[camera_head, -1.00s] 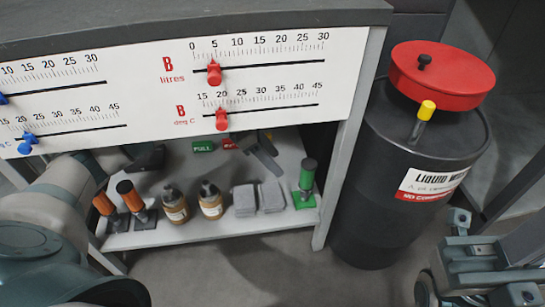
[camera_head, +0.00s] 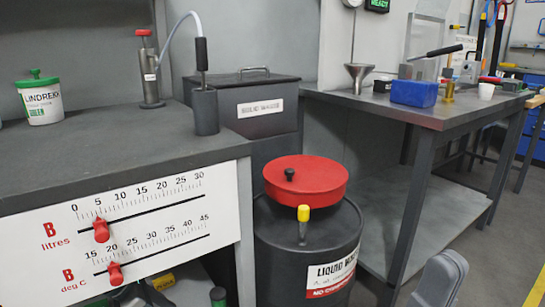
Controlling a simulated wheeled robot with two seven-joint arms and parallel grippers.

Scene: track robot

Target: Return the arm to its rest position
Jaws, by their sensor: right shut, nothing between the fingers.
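A grey rounded part of my right arm and gripper (camera_head: 440,279) shows at the bottom right edge, over the floor and right of the black liquid waste drum (camera_head: 280,233). The right gripper is shut and empty; its fingertips are not clearly seen. It is apart from the drum and the bench. My left arm and gripper are out of view.
The drum has a red lid (camera_head: 325,183) and stands beside the white scale panel (camera_head: 150,225) with red sliders. A grey workbench (camera_head: 440,113) with a blue box (camera_head: 414,93) stands at the right. Floor (camera_head: 480,265) is open at the lower right.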

